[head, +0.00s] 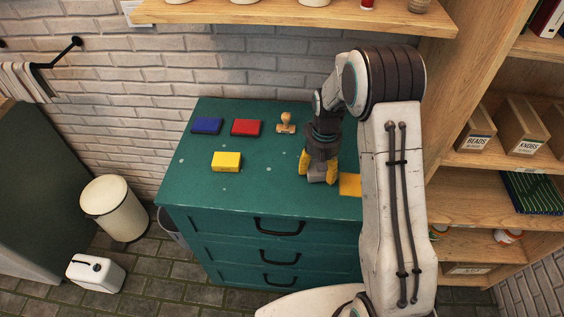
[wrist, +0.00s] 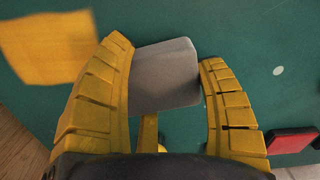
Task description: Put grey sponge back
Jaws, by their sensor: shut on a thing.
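The grey sponge (wrist: 165,75) is a plain block between the two yellow fingers of my gripper (wrist: 168,80) in the wrist view. The fingers are shut on its sides. In the head view my gripper (head: 318,174) points down over the right part of the green cabinet top (head: 255,187). The sponge shows there only as a small grey patch between the fingertips. I cannot tell whether it touches the cabinet top.
A flat yellow-orange square (head: 350,185) lies just right of my gripper. A blue pad (head: 207,126), a red pad (head: 246,128), a yellow block (head: 226,162) and a wooden stamp (head: 286,124) stand left of it. Wooden shelves (head: 480,187) rise at right.

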